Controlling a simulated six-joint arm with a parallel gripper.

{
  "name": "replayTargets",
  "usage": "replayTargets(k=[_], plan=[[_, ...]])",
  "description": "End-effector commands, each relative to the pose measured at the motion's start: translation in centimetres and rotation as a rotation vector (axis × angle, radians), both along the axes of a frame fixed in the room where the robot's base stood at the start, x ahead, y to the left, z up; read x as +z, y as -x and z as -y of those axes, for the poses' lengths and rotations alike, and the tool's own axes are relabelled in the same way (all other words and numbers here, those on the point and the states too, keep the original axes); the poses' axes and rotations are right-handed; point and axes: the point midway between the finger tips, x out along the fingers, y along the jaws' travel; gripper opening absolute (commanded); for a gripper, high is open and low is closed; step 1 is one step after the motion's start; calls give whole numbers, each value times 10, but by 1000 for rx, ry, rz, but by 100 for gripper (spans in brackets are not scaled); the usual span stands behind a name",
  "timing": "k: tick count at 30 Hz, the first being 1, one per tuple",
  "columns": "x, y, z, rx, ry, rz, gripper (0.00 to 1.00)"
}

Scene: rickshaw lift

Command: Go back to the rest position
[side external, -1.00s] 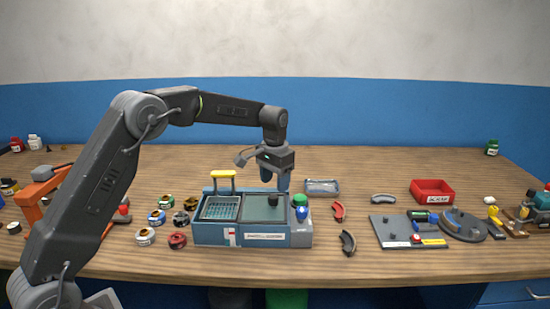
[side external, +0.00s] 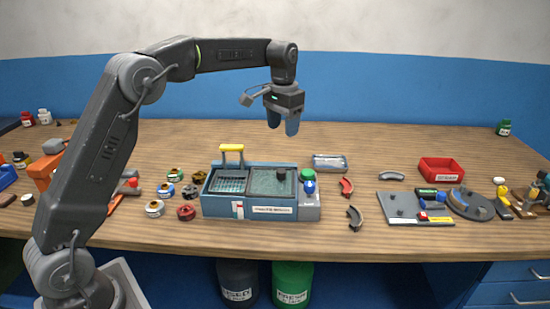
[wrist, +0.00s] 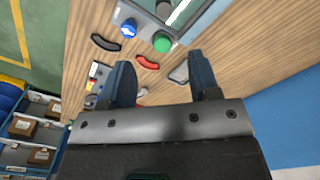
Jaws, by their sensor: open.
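My gripper (side external: 283,124) hangs above the back of the bench, fingers pointing down, open and with nothing between the fingertips. It is clear of the blue-grey washing station (side external: 262,205) that stands below it on the wooden bench. In the wrist view my gripper's two blue fingers (wrist: 165,75) are spread apart, with bare wood and a red curved piece (wrist: 147,62) seen between and beyond them. The station's edge with a green knob (wrist: 162,42) and a blue knob (wrist: 128,28) shows at the top of that view.
A clear tray (side external: 330,163), a red bin (side external: 441,170), curved pieces (side external: 355,217) and a grey fixture plate (side external: 405,207) lie to the right. Several small rolls (side external: 155,208) lie left of the station. The air around my gripper is free.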

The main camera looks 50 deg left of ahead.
Motion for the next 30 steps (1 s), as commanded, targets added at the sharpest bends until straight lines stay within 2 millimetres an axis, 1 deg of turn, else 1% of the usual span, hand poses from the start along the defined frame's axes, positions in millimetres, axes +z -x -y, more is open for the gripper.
replayTargets(k=[1,4,5,6,8,10,14,15,17,19,21,24,27,30], plan=[[10,8,5,-2,-2,17,56],[31,32,15,-2,-8,58,56],[37,41,19,-2,-10,73,56],[45,55,24,-3,-12,93,56],[55,75,31,-3,-14,124,56],[64,101,39,-2,-17,160,56],[73,150,53,-2,-19,227,56],[73,165,57,-1,-19,248,56],[72,188,62,-2,-18,278,56],[68,215,67,-2,-17,314,56],[60,241,72,-1,-15,350,56],[46,275,78,-2,-10,397,56],[30,301,81,0,-5,435,56],[18,317,83,0,-2,461,56]])
